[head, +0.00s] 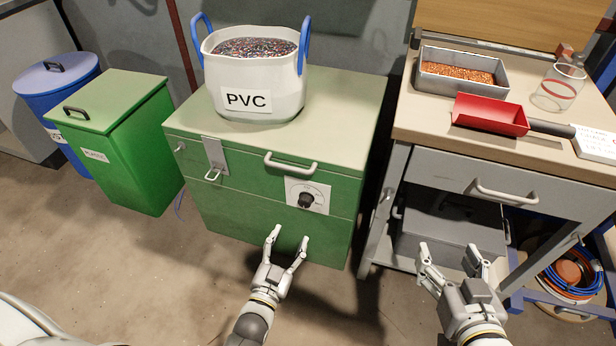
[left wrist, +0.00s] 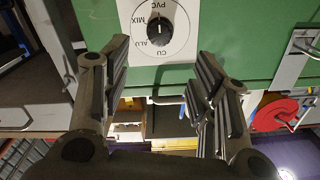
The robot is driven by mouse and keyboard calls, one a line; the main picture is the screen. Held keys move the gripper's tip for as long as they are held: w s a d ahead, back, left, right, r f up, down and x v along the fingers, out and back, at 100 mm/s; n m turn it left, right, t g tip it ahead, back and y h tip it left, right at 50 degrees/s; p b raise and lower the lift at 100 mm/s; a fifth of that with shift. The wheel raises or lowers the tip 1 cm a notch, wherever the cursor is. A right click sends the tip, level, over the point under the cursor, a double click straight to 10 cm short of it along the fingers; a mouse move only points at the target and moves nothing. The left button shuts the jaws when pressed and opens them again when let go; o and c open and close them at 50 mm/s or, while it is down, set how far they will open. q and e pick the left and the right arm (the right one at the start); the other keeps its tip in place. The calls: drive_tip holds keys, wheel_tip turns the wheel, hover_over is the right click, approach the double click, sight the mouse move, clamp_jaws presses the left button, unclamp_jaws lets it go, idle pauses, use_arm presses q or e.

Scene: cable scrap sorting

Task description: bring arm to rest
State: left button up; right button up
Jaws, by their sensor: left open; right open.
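My left gripper (head: 287,240) is open and empty in front of the lower part of the green chest (head: 245,216) in the head view. In the left wrist view its two fingers (left wrist: 160,85) stand apart with nothing between them, and the chest's dial (left wrist: 158,28) shows beyond them. The dial also shows in the head view (head: 306,199), with a black knob on a white plate. My right gripper (head: 452,254) is open and empty in front of the workbench, before a grey case (head: 450,235) on its lower shelf.
A white PVC tub (head: 254,97) with blue handles stands on the chest, full of scraps. On the bench are a grey tray (head: 462,85) of copper-coloured granules, a red scoop (head: 490,115) and a clear jar (head: 558,88). Green (head: 115,150) and blue (head: 58,90) bins stand left. Coiled cables (head: 575,275) lie right.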

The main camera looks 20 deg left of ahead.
use_arm(q)
drive_tip(key=shift+r, duration=0.1)
